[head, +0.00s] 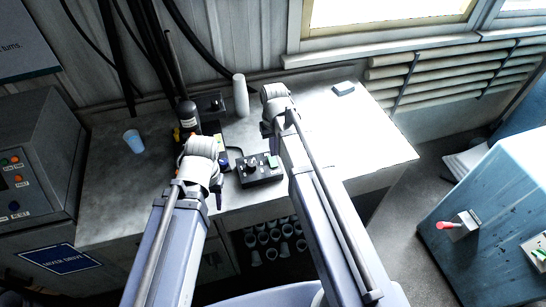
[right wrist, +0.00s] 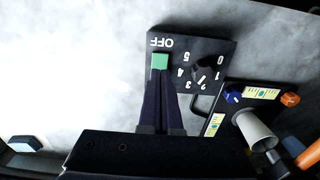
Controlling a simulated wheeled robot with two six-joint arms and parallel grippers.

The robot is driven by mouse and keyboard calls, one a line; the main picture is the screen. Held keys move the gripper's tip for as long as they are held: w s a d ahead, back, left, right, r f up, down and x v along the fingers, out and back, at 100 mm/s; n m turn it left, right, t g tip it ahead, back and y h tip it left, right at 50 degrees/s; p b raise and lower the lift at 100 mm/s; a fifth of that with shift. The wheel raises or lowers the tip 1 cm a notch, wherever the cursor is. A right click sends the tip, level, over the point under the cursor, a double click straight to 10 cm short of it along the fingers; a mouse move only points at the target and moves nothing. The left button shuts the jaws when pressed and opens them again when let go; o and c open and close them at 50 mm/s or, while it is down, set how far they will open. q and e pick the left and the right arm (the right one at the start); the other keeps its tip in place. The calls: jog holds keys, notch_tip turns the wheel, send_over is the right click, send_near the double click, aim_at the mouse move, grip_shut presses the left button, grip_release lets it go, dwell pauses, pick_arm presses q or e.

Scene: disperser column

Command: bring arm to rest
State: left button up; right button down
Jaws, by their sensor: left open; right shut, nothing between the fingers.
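My right arm reaches over the bench, and its gripper (right wrist: 161,88) is shut and empty in the right wrist view. Its fingertips overlap the edge of a green switch (right wrist: 159,62) beside the word OFF; I cannot tell if they touch it. The switch sits on a black control box (right wrist: 190,50) with a numbered dial (right wrist: 205,71). The box also shows on the bench in the head view (head: 262,179). My left gripper (head: 219,196) is open at the end of the left arm, near the bench's front edge, left of the box. Its fingers are small and partly hidden.
A large control panel (head: 28,170) stands at left, a blue machine (head: 490,215) at right. The bench's right side is mostly clear.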

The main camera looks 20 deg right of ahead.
notch_tip(320, 180, up, 2)
jog(key=shift+p, duration=0.7)
jog(key=s+a+f+n+h+b, duration=0.1)
jog(key=s+a+f+n+b, duration=0.2)
jog(key=s+a, duration=0.7)
jog(key=s, duration=0.4)
jog(key=shift+s+a, duration=0.15)
jog(key=shift+a, duration=0.1)
